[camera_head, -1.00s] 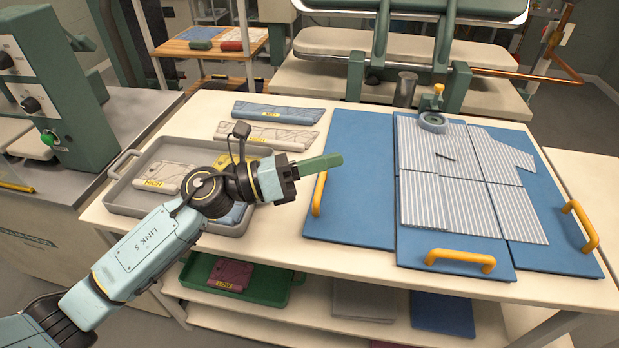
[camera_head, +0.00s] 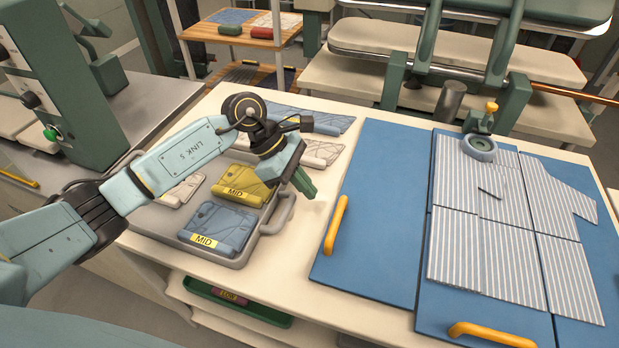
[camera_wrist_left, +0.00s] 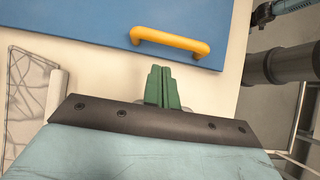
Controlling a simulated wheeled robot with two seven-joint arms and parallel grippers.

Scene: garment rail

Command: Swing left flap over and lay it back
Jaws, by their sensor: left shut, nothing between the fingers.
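The left flap (camera_head: 377,215) is a blue panel lying flat and bare on the cream table. Its yellow handle (camera_head: 336,224) runs along its left edge, and the handle also shows in the left wrist view (camera_wrist_left: 170,41). My right gripper is out of view.
A grey tray (camera_head: 281,214) with yellow and blue MID-labelled packets stands left of the flap. More folded packets lie behind my gripper. A second yellow handle (camera_head: 490,334) is at the front panel edge. A press stands behind.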

